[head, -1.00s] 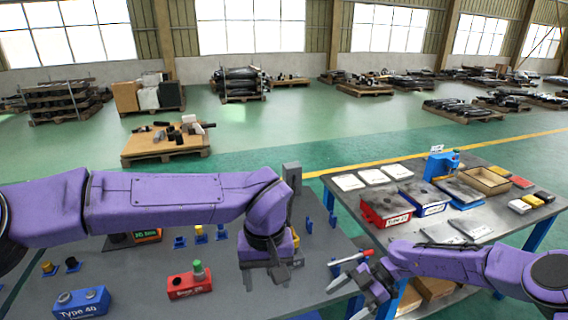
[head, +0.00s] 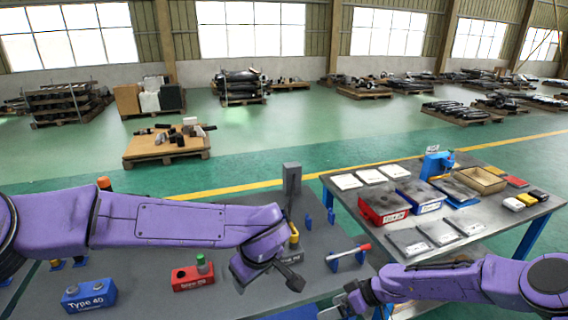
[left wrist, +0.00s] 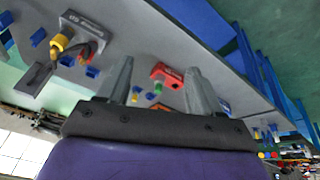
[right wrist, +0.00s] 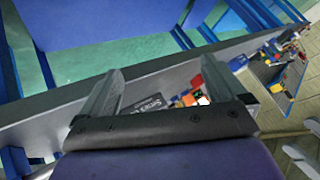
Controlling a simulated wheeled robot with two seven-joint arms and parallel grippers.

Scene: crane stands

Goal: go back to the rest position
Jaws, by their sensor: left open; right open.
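My right gripper (head: 342,306) is low at the front edge of the grey bench, apart from anything. In the right wrist view its two fingers (right wrist: 152,92) are spread with nothing between them. My left gripper (head: 292,284) hangs over the bench, right of the red block. In the left wrist view its fingers (left wrist: 158,84) stand apart and empty, with the red block (left wrist: 166,75) visible beyond them.
A red block with a green knob (head: 193,276) and a blue "Type 40" block (head: 89,295) stand on the bench. A red-tipped tool (head: 350,252) rests on blue holders. A second table (head: 465,258) with red and blue bins stands at right. A grey post (head: 291,180) rises behind.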

